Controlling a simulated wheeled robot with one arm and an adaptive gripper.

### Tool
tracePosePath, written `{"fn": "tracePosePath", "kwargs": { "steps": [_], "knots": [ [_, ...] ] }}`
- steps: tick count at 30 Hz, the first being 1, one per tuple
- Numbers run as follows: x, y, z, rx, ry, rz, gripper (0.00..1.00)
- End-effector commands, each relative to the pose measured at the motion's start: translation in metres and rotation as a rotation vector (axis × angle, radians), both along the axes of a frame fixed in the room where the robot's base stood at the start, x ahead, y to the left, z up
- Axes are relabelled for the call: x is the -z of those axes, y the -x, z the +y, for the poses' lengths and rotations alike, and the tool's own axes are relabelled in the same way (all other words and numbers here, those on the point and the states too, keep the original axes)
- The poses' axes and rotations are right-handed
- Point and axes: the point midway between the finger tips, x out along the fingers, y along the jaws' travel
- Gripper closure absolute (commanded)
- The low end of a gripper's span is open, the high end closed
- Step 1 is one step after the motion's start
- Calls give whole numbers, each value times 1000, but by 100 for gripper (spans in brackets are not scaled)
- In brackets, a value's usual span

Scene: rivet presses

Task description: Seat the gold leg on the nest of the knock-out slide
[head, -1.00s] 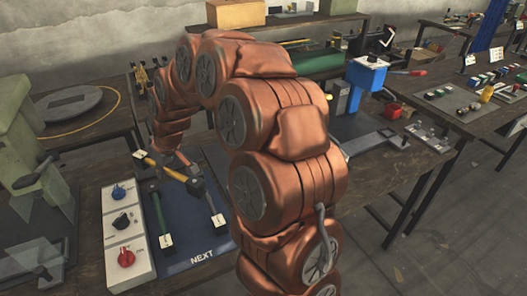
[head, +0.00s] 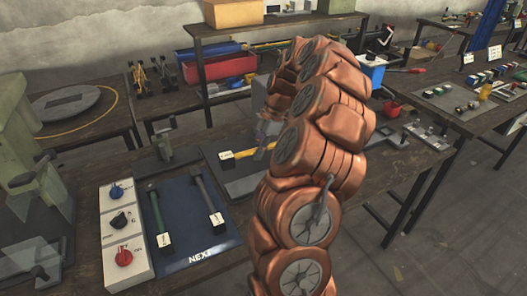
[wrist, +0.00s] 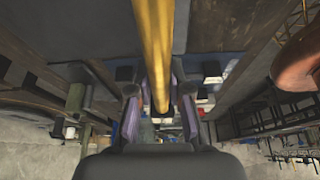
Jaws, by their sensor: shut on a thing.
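The gold leg (head: 243,153) is a slim yellow-gold bar with a pale tag at its left end. It is raised and lies roughly level in the head view. My gripper (head: 268,140) is shut on it near its right part, and my arm hides some of the grip. In the wrist view the gold leg (wrist: 153,50) runs from the top edge down between the purple-grey finger pads (wrist: 158,112). A dark flat plate (head: 236,180) lies below the leg; I cannot tell whether it belongs to the knock-out slide. The nest is not clearly visible.
A blue mat (head: 195,245) marked NEXT holds a green leg (head: 156,214) and a grey leg (head: 208,195). A white knob panel (head: 121,240) stands to its left. A dark fixture (head: 167,140) stands behind. The blue press (head: 373,72) is partly behind my arm.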

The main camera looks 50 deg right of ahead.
Motion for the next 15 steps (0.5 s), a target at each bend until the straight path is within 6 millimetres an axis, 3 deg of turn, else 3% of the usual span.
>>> {"fn": "tracePosePath", "kwargs": {
  "steps": [5, 15],
  "knots": [
    [2, 14, -12, -46, 1, -2, 100],
    [2, 14, -12, -51, 1, -2, 100]
  ]
}}
